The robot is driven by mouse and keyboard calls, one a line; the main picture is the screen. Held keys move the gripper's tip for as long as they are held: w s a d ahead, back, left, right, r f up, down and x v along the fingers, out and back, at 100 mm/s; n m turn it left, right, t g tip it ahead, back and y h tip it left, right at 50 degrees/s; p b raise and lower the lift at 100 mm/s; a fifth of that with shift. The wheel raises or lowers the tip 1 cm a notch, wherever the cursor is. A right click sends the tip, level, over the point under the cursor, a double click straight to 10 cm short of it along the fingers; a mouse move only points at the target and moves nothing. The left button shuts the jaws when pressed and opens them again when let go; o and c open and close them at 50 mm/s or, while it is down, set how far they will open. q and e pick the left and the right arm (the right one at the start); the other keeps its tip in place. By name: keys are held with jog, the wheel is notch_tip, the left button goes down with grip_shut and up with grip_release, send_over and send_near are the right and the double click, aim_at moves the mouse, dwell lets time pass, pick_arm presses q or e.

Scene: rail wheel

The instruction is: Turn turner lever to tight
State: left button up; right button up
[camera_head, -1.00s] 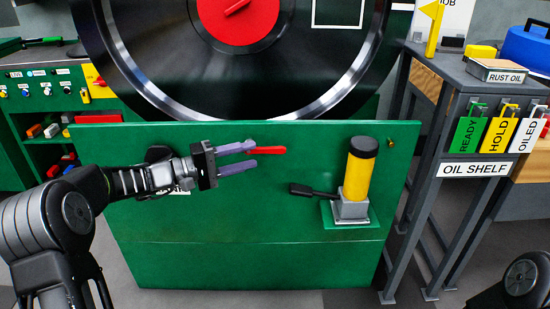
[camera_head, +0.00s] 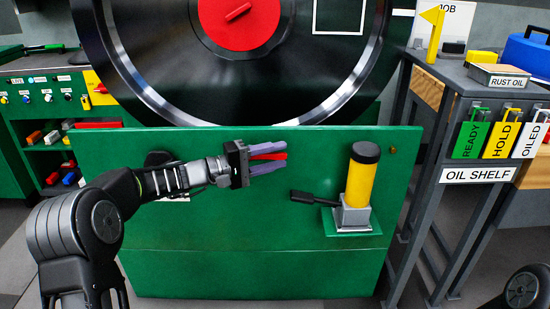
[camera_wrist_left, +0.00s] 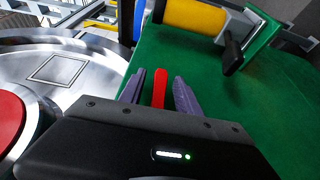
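A red lever (camera_head: 268,157), which looks like the turner lever, sticks out from the upper part of the green panel (camera_head: 250,225). My left gripper (camera_head: 284,156) has its two purple fingers on either side of it. In the left wrist view the red lever (camera_wrist_left: 159,88) lies between the fingers (camera_wrist_left: 160,90), with narrow gaps visible on both sides, so the gripper is open around it. The lever's base is hidden behind my gripper. A tight mark is not readable; a white label on the panel is mostly covered by my left arm. My right gripper is not in view.
A yellow cylinder (camera_head: 362,182) with a black cap and black handle (camera_head: 314,197) stands on the panel to the right. A large metal wheel (camera_head: 240,60) is behind the panel. The oil shelf (camera_head: 479,174) with hanging tags stands at the right.

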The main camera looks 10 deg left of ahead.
pick_arm(q)
grip_shut()
dwell(0.3)
dwell(1.1)
